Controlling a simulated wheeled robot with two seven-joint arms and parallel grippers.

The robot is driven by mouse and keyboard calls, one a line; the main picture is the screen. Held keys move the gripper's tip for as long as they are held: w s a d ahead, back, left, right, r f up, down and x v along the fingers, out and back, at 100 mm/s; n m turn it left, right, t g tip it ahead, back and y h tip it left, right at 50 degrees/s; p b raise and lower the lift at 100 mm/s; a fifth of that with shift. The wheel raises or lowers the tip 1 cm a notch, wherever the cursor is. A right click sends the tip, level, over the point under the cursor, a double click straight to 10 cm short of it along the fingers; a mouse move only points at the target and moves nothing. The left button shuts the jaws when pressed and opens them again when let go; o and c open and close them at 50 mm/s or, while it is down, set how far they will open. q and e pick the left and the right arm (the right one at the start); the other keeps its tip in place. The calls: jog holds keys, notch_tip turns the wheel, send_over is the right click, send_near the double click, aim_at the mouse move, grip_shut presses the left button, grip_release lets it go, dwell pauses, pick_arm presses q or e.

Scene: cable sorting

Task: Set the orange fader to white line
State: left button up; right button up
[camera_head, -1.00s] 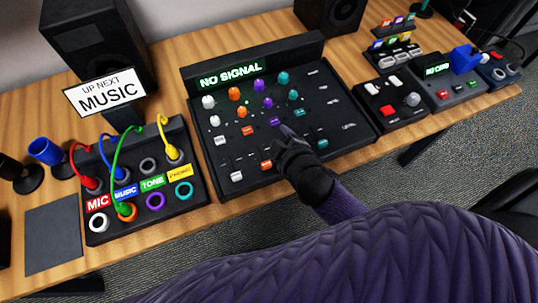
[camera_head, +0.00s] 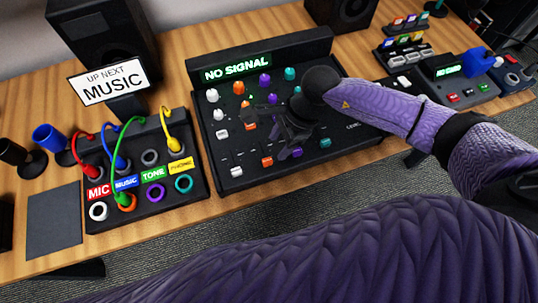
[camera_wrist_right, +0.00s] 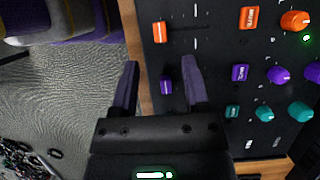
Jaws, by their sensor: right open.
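The orange fader (camera_head: 267,161) sits near the front edge of the black mixer panel (camera_head: 232,176). In the right wrist view the orange fader (camera_wrist_right: 160,32) is at the top, beyond the fingertips, with short white marks (camera_wrist_right: 196,42) to its right. My right gripper (camera_head: 272,130) is over the panel and hides part of its middle. In the right wrist view my right gripper (camera_wrist_right: 160,66) is open and empty, with a purple fader (camera_wrist_right: 166,85) seen between its fingers. The orange fader is outside the fingers. My left gripper is not in view.
An orange button (camera_wrist_right: 249,18) and several coloured knobs cover the panel. The screen (camera_head: 235,70) reads NO SIGNAL. A patch box (camera_head: 145,212) with coloured cables stands to the left. Small control boxes (camera_head: 462,88) stand to the right.

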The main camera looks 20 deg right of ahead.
aim_at(267, 160)
jog(key=b+x, duration=0.1)
jog(key=x, duration=0.4)
jog(key=shift+a+f, duration=0.15)
jog(key=shift+f, duration=0.25)
jog(key=shift+a+f+b, duration=0.2)
jog(key=shift+f+b, duration=0.1)
jog(key=shift+f, duration=0.05)
grip_shut()
dwell(0.6)
